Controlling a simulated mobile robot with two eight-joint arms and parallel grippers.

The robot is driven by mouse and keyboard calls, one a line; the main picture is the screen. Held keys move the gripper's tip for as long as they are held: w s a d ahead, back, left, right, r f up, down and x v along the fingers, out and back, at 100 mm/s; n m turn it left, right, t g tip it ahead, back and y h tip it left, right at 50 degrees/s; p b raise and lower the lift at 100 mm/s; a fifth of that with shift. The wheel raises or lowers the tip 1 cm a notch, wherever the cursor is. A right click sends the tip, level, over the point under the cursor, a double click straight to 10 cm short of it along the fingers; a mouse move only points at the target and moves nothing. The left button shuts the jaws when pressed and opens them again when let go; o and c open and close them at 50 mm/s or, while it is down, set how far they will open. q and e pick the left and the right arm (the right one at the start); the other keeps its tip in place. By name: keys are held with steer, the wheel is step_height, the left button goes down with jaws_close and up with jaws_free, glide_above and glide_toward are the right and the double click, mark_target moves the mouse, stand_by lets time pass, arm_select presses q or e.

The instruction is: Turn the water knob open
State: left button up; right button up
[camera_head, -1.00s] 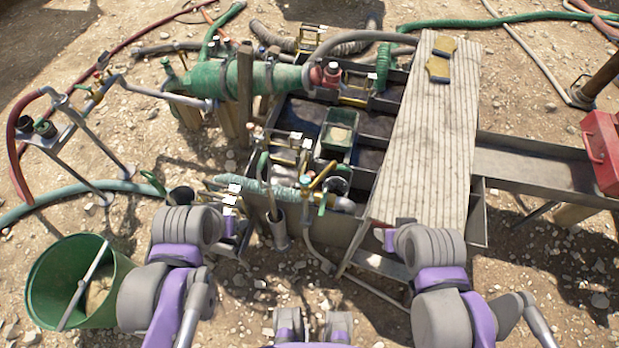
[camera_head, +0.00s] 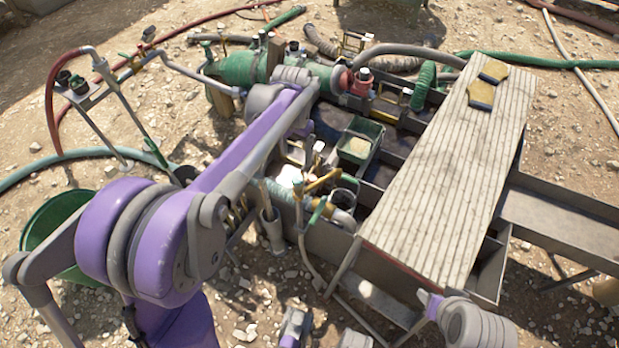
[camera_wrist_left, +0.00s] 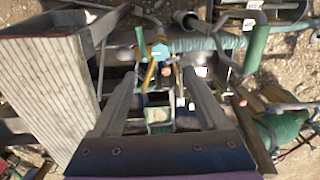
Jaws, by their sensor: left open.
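The water knob cannot be told for certain among the valve parts. A green lever handle (camera_head: 318,211) stands by a yellow pipe (camera_head: 325,181) at the near edge of the metal tank. In the left wrist view the green handle (camera_wrist_left: 140,37) is beyond the fingertips, with a round light-blue cap (camera_wrist_left: 159,50) beside it. My left arm reaches across from the left over the tank's near-left side. My left gripper (camera_wrist_left: 163,75) is open and empty, its fingers spread toward these fittings without visible contact. My right gripper is outside the views.
A ribbed plank (camera_head: 450,160) with yellow-and-dark pads covers the tank's right part. A green tub (camera_head: 375,127) with sand sits inside. A teal hose (camera_wrist_left: 210,43) runs beside the valve parts. A green bucket (camera_head: 40,215) stands left, partly behind my arm.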

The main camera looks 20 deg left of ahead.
mark_target(297, 178)
arm_select(q)
step_height(297, 178, down, 11)
steer(key=shift+r+b, duration=0.15)
steer(key=shift+b, duration=0.7)
jaws_close()
